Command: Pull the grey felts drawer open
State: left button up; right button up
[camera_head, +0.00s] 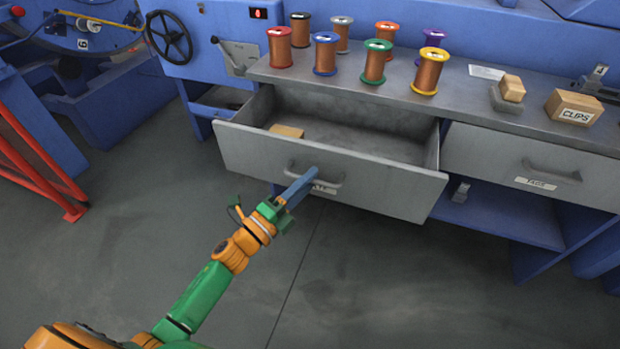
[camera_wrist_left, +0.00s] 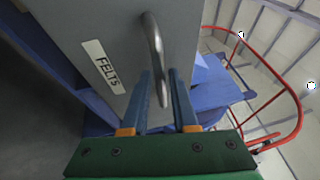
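The grey felts drawer (camera_head: 230,150) stands pulled well out from under the bench in the head view. Its front, with the label FELTS (camera_wrist_left: 102,66), fills the upper left of the left wrist view. My left gripper (camera_head: 301,184) is at the drawer's curved metal handle (camera_head: 334,186). In the left wrist view the handle (camera_wrist_left: 154,45) passes between the two blue fingers (camera_wrist_left: 160,85), which look closed on it. The fingers hide part of the handle and label in the head view. A small tan block (camera_head: 287,131) lies inside the drawer. My right gripper is not in view.
A second grey drawer (camera_head: 530,165) to the right is shut. Several wire spools (camera_head: 325,54) and a CLIPS box (camera_head: 574,107) stand on the bench top (camera_head: 450,108). A red rail (camera_head: 40,160) is at the left. The floor before the drawer is clear.

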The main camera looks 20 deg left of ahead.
pick_arm(q)
jog(key=v, duration=0.6)
jog(key=shift+s, duration=0.2)
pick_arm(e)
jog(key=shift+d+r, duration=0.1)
pick_arm(q)
jog(key=shift+a, duration=0.1)
